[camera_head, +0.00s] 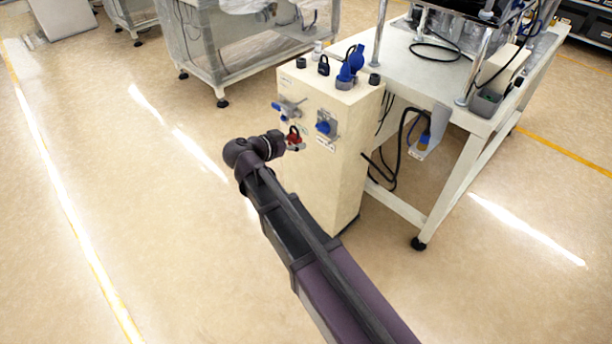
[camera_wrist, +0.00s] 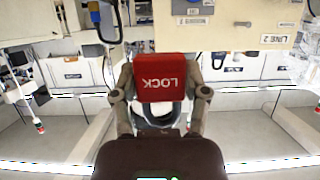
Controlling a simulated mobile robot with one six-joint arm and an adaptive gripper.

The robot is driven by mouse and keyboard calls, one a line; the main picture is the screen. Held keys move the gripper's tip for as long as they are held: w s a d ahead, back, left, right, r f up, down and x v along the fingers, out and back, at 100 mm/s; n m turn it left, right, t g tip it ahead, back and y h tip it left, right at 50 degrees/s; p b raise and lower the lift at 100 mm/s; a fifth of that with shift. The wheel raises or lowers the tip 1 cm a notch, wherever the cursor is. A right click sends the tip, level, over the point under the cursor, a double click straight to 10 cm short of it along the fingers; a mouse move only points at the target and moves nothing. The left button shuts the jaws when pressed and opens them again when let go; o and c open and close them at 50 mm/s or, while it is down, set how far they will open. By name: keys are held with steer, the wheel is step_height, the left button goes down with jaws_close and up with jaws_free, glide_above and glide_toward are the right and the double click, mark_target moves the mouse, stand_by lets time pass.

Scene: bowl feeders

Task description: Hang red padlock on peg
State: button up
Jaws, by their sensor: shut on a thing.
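The red padlock (camera_wrist: 165,78) is between the two fingers of my gripper (camera_wrist: 163,94) in the wrist view. Its face reads LOCK upside down, and a dark curved part, which looks like its shackle, shows below the body. In the head view the red padlock (camera_head: 294,139) is held at the front of the beige cabinet (camera_head: 305,172), beside my gripper (camera_head: 279,143). A small dark peg-like part (camera_wrist: 243,24) sticks out of the beige panel in the wrist view, up and right of the padlock. I cannot tell the gap between padlock and panel.
Blue switches (camera_head: 326,125) sit on the cabinet front. A black padlock (camera_head: 324,66) and a blue plug (camera_head: 351,62) stand on its top. A white table (camera_head: 425,88) with hanging cables is to the right. The floor left of the cabinet is clear.

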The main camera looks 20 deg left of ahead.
steer(key=w+f+b, duration=0.3)
steer(key=f+b, duration=0.4)
steer(key=w+d+f+b, duration=0.1)
steer(key=w+f+b, duration=0.2)
steer(key=f+b, duration=0.4)
steer(key=shift+w+d+f, duration=0.15)
steer(key=shift+d+f, duration=0.05)
steer(key=shift+f, duration=0.35)
steer(key=shift+w, duration=0.15)
steer(key=shift+w+d, duration=0.35)
steer(key=shift+w, duration=0.45)
steer(key=shift+w+d, duration=0.35)
steer(key=shift+w, duration=0.45)
steer(key=shift+w+d, duration=0.35)
steer(key=shift+w, duration=0.45)
steer(key=shift+w+d, duration=0.3)
steer(key=shift+w, duration=0.4)
steer(key=shift+w+d, duration=0.25)
steer(key=shift+w, duration=0.45)
steer(key=shift+w+d, duration=0.3)
steer(key=shift+w, duration=0.4)
stand_by(1.4)
